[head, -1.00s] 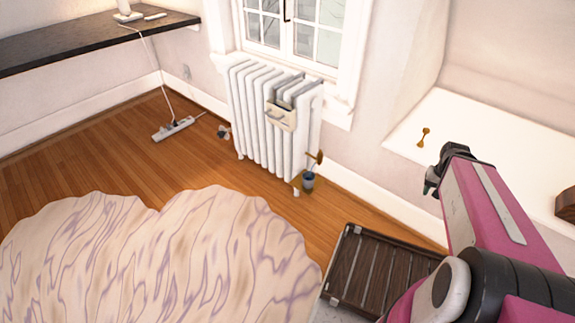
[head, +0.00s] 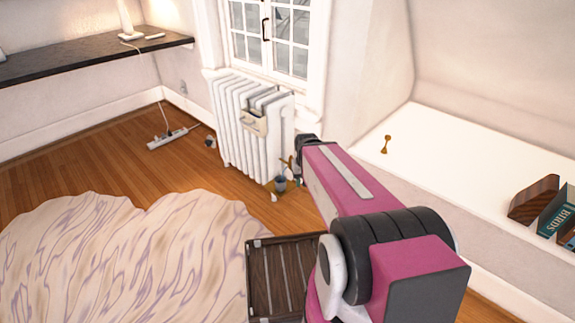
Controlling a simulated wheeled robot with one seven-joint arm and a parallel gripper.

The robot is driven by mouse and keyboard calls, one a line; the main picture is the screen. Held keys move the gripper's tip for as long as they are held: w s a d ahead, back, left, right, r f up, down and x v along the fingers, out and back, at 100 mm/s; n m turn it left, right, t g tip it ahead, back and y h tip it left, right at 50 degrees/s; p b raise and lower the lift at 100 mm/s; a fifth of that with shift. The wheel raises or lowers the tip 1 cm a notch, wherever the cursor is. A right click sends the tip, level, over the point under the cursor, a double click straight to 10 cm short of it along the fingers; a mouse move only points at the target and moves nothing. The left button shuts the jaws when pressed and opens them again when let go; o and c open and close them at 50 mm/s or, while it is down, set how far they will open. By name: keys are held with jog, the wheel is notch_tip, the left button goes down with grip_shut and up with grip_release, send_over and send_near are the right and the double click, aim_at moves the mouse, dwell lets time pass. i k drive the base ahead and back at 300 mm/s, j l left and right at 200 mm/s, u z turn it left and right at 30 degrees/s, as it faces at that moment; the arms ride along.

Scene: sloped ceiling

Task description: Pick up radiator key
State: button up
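A small brass piece with two wider ends, which looks like the radiator key (head: 386,144), lies on the white ledge (head: 440,165) at the right in the head view. My pink arm reaches forward from the lower right. My gripper (head: 299,166) is at its dark far end, in front of the radiator's right side and left of the ledge, apart from the key. Its fingers are small and partly hidden by the arm, so I cannot tell whether they are open.
A white radiator (head: 245,130) stands under the window. A small dark pot (head: 280,184) is on the floor by it. A slatted wooden crate (head: 252,285) is beside my arm. Books (head: 558,210) and a wooden block (head: 533,198) stand on the ledge's right. A power strip (head: 168,138) lies on the floor.

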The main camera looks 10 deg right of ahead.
aim_at(387, 138)
jog(key=z, duration=0.3)
jog(key=i+z, duration=0.2)
jog(key=z, duration=0.25)
jog(key=i+j+z, duration=0.1)
jog(key=z, duration=0.4)
jog(key=i+j+z, duration=0.2)
jog(key=z, duration=0.25)
jog(key=i+j, duration=0.25)
jog(key=j, duration=0.15)
jog(key=i+j, duration=0.3)
jog(key=j, duration=0.15)
